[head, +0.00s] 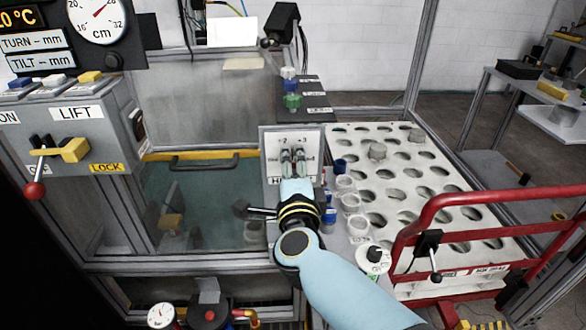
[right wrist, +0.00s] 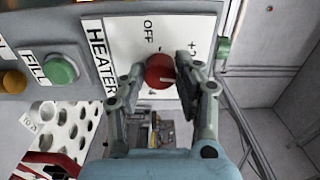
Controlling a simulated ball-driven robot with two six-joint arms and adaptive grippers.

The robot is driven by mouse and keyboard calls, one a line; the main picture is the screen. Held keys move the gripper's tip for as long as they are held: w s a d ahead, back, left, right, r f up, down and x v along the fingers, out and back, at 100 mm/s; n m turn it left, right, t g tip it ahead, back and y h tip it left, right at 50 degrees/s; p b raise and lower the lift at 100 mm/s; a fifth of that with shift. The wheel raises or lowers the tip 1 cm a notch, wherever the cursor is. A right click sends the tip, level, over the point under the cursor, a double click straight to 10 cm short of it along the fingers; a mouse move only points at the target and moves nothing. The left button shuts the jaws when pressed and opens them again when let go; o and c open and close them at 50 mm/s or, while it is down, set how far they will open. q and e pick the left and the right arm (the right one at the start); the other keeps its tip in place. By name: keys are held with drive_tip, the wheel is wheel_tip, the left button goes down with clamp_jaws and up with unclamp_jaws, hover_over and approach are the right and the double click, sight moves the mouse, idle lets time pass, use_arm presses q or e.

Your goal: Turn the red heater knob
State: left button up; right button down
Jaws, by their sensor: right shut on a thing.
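The heater panel (head: 270,168) is a pale upright plate in the middle of the head view, with scale marks near its top. In the right wrist view the same panel (right wrist: 124,42) shows the words HEATER and OFF. The red heater knob (right wrist: 160,68) sits on it, round, with a pale mark on its lower side. My right gripper (right wrist: 160,76) has one finger on each side of the knob and is shut on it. In the head view my right gripper (head: 293,160) is at the panel and hides the knob. My left gripper is not in view.
A green FILL button (right wrist: 61,69) is beside the panel. A white rack (head: 425,170) with round holes is at the right, behind a red rail (head: 490,196). A water tank (head: 200,200) is to the left. A lever with a red ball (head: 35,190) is at the far left.

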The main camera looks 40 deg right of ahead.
drive_tip(key=shift+f+m+b, duration=0.1)
drive_tip(key=shift+m+b, duration=0.6)
drive_tip(key=shift+m, duration=1.2)
drive_tip(key=c, duration=0.9)
unclamp_jaws()
drive_tip(key=shift+c, duration=0.2)
